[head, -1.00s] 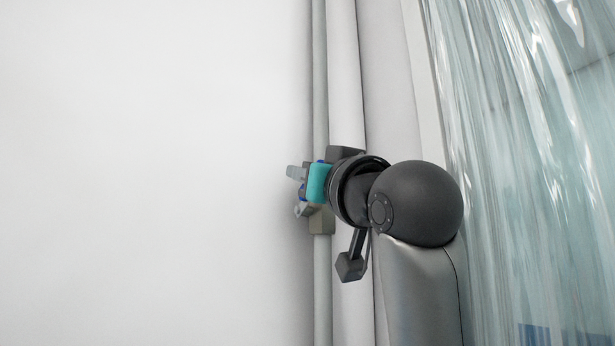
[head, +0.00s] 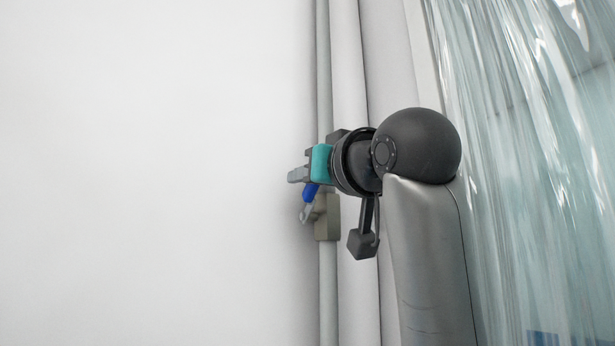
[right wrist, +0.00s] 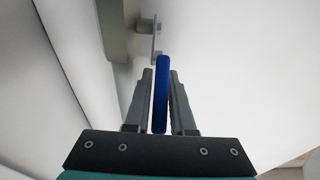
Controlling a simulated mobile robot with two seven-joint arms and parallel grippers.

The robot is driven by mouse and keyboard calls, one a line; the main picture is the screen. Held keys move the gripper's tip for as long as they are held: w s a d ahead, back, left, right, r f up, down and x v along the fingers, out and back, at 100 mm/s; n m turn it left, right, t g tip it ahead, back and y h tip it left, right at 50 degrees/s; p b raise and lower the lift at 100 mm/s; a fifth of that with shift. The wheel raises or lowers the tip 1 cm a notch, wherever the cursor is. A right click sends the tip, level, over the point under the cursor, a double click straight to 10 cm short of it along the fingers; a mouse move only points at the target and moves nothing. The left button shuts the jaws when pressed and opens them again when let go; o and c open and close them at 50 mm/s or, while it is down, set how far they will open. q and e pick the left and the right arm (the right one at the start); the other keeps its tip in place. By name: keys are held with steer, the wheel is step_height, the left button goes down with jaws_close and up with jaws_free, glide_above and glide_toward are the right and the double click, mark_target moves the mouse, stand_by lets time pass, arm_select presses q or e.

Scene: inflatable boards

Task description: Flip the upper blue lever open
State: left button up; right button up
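The blue lever (head: 310,192) shows at the wall fitting in the head view, just below the fingers of my right gripper (head: 298,175). In the right wrist view the lever (right wrist: 161,95) lies lengthwise between the two fingers of my right gripper (right wrist: 161,98). A grey-beige bracket (head: 328,218) sits on the pipe just below the lever in the head view. My right wrist hides part of the fitting. My left gripper is not in view.
A thin vertical pipe (head: 327,290) runs along the edge of the white wall (head: 150,170). Clear, shiny sheeting (head: 530,150) hangs on the right behind my arm. The left side is bare wall, with free room in front.

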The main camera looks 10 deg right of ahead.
steer(key=o, duration=0.3)
steer(key=b+v, duration=0.7)
steer(key=v, duration=0.8)
steer(key=shift+s+f, duration=0.1)
steer(key=shift+s, duration=0.05)
steer(key=shift+c, duration=0.2)
